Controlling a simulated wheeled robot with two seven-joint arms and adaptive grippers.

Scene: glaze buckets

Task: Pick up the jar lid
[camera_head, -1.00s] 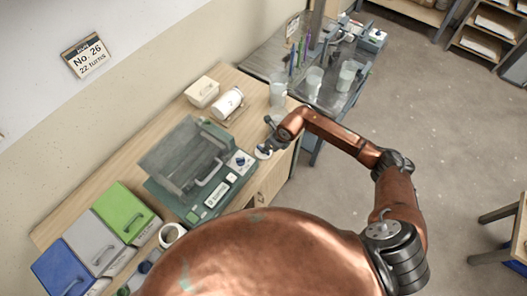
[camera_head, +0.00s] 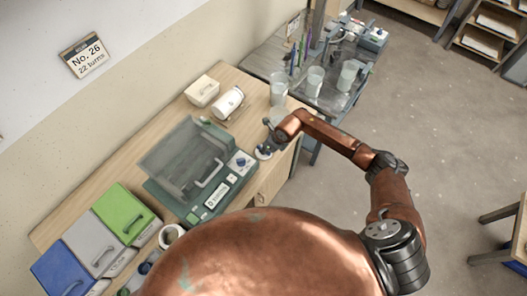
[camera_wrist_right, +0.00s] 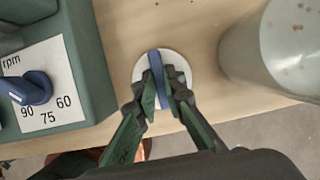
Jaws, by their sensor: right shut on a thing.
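The jar lid is a round white disc (camera_wrist_right: 174,58) with a raised blue grip bar (camera_wrist_right: 154,62) across its middle. In the right wrist view my right gripper (camera_wrist_right: 160,88) is shut on this bar, with one finger on each side. The lid is on or just above the wooden bench top near its edge; I cannot tell if there is a gap. In the head view the lid (camera_head: 262,154) shows small and white under my right gripper (camera_head: 267,148). My left gripper is not in view.
A green machine (camera_head: 205,193) with a clear cover and a dial (camera_wrist_right: 28,88) marked in rpm stands left of the lid. A speckled pale cylindrical vessel (camera_wrist_right: 285,45) stands close on its right. Green, grey and blue boxes (camera_head: 122,213) line the bench's near end.

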